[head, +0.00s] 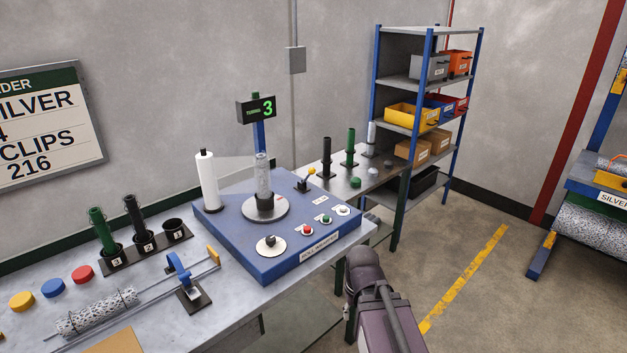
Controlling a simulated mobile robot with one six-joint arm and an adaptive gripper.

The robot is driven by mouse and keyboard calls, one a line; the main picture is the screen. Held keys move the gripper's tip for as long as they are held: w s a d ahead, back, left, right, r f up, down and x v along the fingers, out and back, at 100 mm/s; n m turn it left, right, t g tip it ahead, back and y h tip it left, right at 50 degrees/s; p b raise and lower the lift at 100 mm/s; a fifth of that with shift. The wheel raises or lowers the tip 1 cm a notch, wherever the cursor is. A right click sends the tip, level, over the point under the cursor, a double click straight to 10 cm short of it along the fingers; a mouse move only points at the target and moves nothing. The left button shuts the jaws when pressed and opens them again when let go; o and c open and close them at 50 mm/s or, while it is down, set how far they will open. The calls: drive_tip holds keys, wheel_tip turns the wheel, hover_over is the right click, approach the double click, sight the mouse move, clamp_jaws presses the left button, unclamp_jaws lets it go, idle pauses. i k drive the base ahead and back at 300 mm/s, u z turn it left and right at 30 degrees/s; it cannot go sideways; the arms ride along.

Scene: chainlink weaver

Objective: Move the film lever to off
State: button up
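A blue machine (222,222) stands on the workbench, with a white film roll (207,182) upright at its back left. A small lever with a yellow tip (310,172) rises from a dark base at the machine's back right and leans to the right; I take it to be the film lever. Any label on it is too small to read, so I cannot tell its setting. A clear wrapped cylinder (263,180) stands on the round turntable (265,211). Part of my arm shows at the bottom, right of the bench; my gripper is not in view.
A front knob (271,243) and red (307,230), green (326,219) and white (342,210) buttons sit on the machine top. Dark and green posts on a farther table and a shelf rack (402,85) are beyond. Open floor lies right.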

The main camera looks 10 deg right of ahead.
sight(312, 170)
drive_tip(key=u, duration=0.25)
drive_tip(key=i, duration=1.15)
drive_tip(key=z, duration=0.3)
